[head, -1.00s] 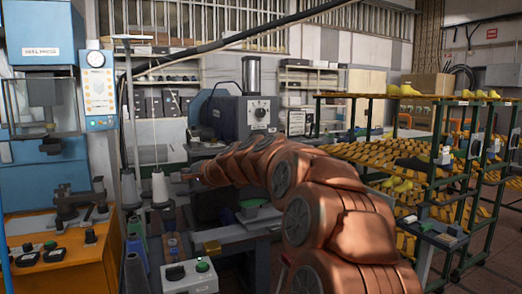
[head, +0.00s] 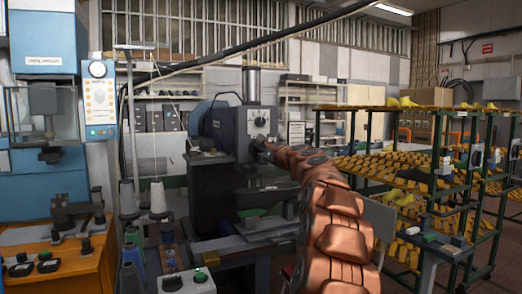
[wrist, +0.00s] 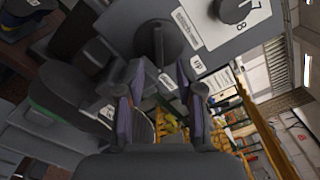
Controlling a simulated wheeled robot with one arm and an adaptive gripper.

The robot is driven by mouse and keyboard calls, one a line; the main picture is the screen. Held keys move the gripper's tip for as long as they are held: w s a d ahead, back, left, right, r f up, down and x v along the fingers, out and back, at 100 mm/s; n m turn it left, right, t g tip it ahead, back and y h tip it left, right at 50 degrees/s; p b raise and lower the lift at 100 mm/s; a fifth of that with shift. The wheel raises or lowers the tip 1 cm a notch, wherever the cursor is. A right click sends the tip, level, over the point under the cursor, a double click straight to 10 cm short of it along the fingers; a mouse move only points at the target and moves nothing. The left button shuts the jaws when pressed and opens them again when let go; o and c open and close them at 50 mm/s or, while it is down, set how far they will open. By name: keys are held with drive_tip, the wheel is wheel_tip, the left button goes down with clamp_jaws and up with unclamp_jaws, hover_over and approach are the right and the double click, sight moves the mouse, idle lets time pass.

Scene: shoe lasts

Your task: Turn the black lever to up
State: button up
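In the wrist view, the black lever (wrist: 160,45) is a bar across a round black base on the grey machine face. Small white labels sit beside it; one (wrist: 196,64) seems to read "UP", but the other is too small to read. The bar runs roughly top to bottom in that picture. My gripper (wrist: 164,92) is open, its two fingers apart with nothing between them, just short of the lever. In the head view my gripper (head: 262,146) is at the machine's front face, below the dial, and the lever is not clear there.
A numbered dial knob (wrist: 232,9) on a white plate is close to the lever; it also shows in the head view (head: 260,122). The grey machine (head: 225,125) stands behind a bench. Green shelves of yellow shoe lasts (head: 395,165) are at the right, a blue press (head: 45,95) at the left.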

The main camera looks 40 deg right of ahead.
sight(260, 149)
drive_tip(key=shift+x, duration=0.85)
drive_tip(key=shift+w+d+p, duration=0.2)
drive_tip(key=shift+w+p, duration=0.1)
drive_tip(key=shift+w, duration=0.1)
drive_tip(key=shift+w+d+f, duration=0.1)
drive_tip(key=shift+w+d, duration=0.15)
drive_tip(key=shift+w, duration=0.75)
drive_tip(key=shift+c, duration=0.4)
clamp_jaws()
